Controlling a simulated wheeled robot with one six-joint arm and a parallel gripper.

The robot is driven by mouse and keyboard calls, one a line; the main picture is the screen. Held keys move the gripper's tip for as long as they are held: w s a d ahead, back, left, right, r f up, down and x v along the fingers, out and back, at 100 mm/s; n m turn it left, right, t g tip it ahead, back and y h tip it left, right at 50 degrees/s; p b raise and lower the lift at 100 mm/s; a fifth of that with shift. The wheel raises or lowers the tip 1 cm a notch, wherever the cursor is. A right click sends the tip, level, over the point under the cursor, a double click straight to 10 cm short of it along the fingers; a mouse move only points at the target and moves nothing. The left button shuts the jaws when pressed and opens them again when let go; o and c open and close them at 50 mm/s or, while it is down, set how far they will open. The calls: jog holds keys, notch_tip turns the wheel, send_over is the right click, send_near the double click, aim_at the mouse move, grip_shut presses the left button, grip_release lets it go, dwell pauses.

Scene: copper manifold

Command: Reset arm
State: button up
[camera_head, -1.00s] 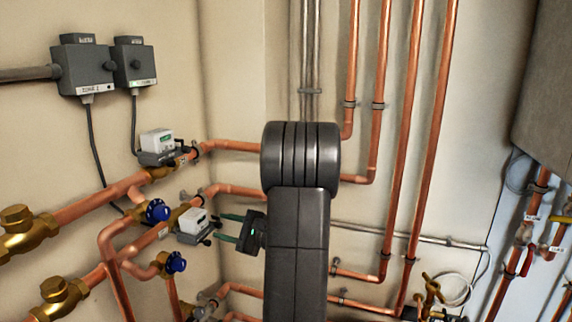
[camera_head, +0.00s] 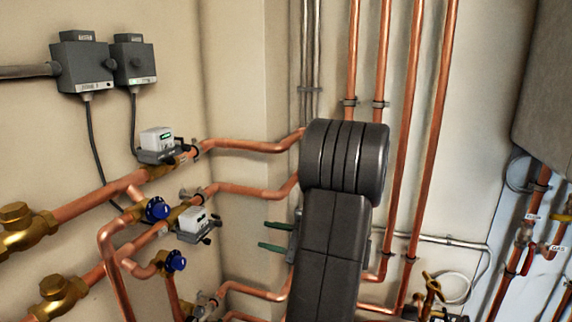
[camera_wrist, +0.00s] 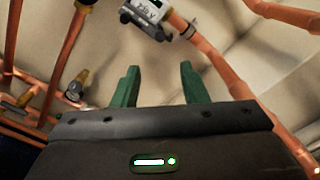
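My gripper (camera_head: 273,236) shows in the head view behind and to the left of my arm's dark link. Its two green fingers point left toward the pipework and are spread apart. In the wrist view the fingers of my gripper (camera_wrist: 160,86) stand apart with nothing between them. The lower white-and-grey actuator (camera_head: 194,222) lies to the left of the fingertips, with a clear gap. The wrist joint and part of the gripper body are hidden behind my arm.
Copper pipes (camera_head: 245,146) run along the corner behind my arm, and vertical ones (camera_head: 402,130) rise at its right. Blue-handled valves (camera_head: 157,209) and brass valves (camera_head: 30,228) are at left. Grey boxes (camera_head: 82,66) hang on the left wall. A large grey vessel (camera_head: 548,95) stands at far right.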

aim_at(221, 224)
jog(key=x, duration=1.3)
jog(key=shift+a+p, duration=0.2)
jog(key=shift+p, duration=0.1)
jog(key=shift+f+n+b, duration=0.35)
jog(key=shift+n+b, duration=0.05)
jog(key=shift+b, duration=0.25)
jog(key=shift+r+n+b, duration=0.1)
jog(key=shift+n+b, duration=0.75)
jog(key=shift+n, duration=0.25)
jog(key=n+b, duration=0.3)
jog(key=n, duration=0.1)
jog(key=shift+n, duration=0.4)
jog(key=n+b, duration=0.1)
jog(key=n, duration=0.2)
jog(key=shift+r+n, duration=0.1)
jog(key=shift+n, duration=0.2)
jog(key=n+b, duration=0.1)
jog(key=n, duration=0.3)
jog(key=shift+r+n, duration=0.1)
jog(key=shift+n, duration=0.2)
jog(key=shift+v, duration=0.85)
